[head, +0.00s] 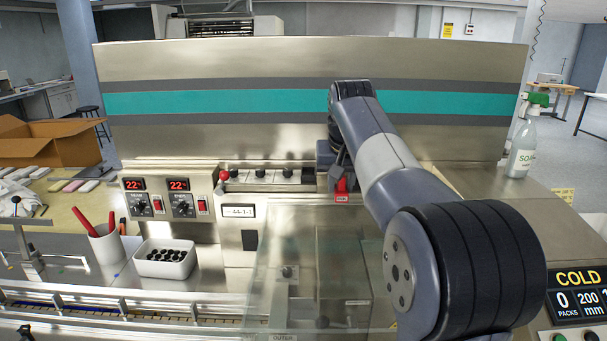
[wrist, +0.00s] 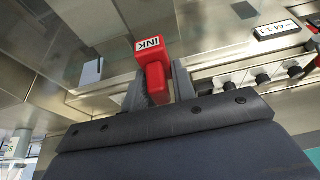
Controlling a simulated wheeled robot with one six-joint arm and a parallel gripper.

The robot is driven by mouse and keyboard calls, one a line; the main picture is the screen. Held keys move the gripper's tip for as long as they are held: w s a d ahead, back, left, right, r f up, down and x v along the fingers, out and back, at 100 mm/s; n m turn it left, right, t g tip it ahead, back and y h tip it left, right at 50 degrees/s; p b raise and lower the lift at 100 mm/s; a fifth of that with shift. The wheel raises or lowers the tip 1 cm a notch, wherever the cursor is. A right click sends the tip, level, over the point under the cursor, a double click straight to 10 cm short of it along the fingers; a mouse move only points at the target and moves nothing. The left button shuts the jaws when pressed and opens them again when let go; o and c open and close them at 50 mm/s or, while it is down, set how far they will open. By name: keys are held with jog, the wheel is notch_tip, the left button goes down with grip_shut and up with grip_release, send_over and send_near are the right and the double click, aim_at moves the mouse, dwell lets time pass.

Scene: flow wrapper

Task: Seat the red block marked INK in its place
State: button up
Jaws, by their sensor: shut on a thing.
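The red block marked INK (head: 341,185) is in my gripper (head: 340,172), in front of the machine's steel face and right of the row of black knobs. In the wrist view the block (wrist: 154,68) sits between the two grey fingers of my gripper (wrist: 160,88), with its white INK label showing. The fingers are shut on it. A dark rectangular opening (head: 249,240) lies below the small counter display, left of and lower than the block; it also shows in the wrist view (wrist: 245,10). I cannot tell whether this is the block's place.
A red ball-topped lever (head: 224,176) stands left of the knobs (head: 261,174). A clear guard (head: 300,285) stands in front of the lower machine. A spray bottle (head: 525,140) stands at right.

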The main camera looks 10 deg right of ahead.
jog(key=w+d+p, duration=0.2)
jog(key=w+p, duration=0.3)
jog(key=w, duration=0.4)
jog(key=w+d+p, duration=0.2)
jog(key=w+p, duration=0.4)
jog(key=w, duration=0.2)
jog(key=shift+a+p+x, duration=0.15)
jog(key=shift+p+x, duration=0.1)
jog(key=shift+x, duration=1.2)
jog(key=shift+a+p+x, duration=0.2)
jog(key=shift+p+x, duration=0.05)
jog(key=shift+x, duration=1.2)
jog(key=shift+w+f+p, duration=0.2)
jog(key=shift+f+p, duration=0.1)
jog(key=shift+f, duration=0.3)
jog(key=shift+f, duration=0.3)
jog(key=o, duration=1)
